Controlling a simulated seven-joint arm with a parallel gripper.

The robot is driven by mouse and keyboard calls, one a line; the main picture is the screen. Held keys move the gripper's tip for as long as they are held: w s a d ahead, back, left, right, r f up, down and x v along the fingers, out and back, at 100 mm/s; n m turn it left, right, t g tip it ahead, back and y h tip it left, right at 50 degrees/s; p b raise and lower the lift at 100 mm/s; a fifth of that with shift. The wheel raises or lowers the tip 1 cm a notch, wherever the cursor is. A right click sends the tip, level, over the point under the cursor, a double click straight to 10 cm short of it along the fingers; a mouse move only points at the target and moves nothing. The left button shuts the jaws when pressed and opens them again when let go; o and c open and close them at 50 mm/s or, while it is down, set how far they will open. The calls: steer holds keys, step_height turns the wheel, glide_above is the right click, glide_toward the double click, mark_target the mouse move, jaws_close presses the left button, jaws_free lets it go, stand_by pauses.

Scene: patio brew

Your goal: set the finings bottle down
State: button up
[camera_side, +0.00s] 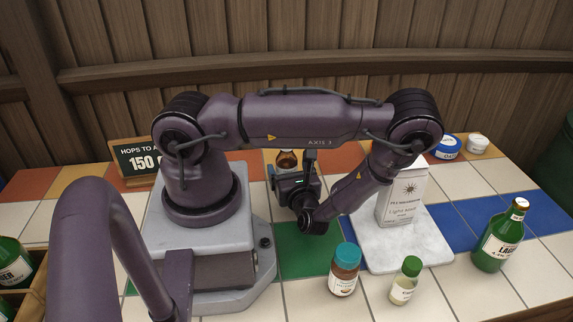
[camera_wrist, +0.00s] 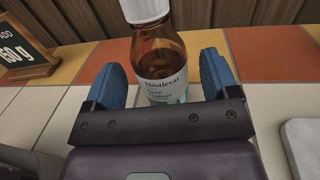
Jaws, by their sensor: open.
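The finings bottle (camera_wrist: 158,62) is amber with a white cap and a pale label. In the wrist view it stands upright on the tiles, between the two blue fingers of my gripper (camera_wrist: 160,75). The fingers are open, with a small gap on each side of the bottle.
The "HOPS TO ADD" sign (camera_side: 134,160) stands behind, to the left. A carton (camera_side: 403,195) stands on a marble board (camera_side: 437,245) at right. A teal-capped jar (camera_side: 344,272), a green-capped vial (camera_side: 405,282) and a lager bottle (camera_side: 498,240) stand in front. Blue (camera_side: 447,148) and white tubs (camera_side: 478,144) sit behind.

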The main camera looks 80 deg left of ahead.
mark_target(293, 156)
steer(key=shift+w+d, duration=0.2)
steer(key=shift+d, duration=1)
step_height(293, 156, up, 6)
steer(key=shift+f, duration=0.1)
steer(key=d+r+n+t+h, duration=0.2)
steer(key=d+r+n+h, duration=0.3)
steer(key=r, duration=0.3)
steer(key=w+d+r+n+t+h, duration=0.1)
steer(key=d+r+n+t+h, duration=0.2)
steer(key=d+r+n+h, duration=0.3)
steer(key=w+d+r+n+t+h, duration=0.1)
steer(key=d+r+n+t+h, duration=0.2)
steer(key=r, duration=0.7)
steer(key=d+n+h, duration=0.2)
steer(key=h, duration=0.1)
steer(key=shift+d+r+h, duration=0.15)
steer(key=shift+r+h, duration=0.25)
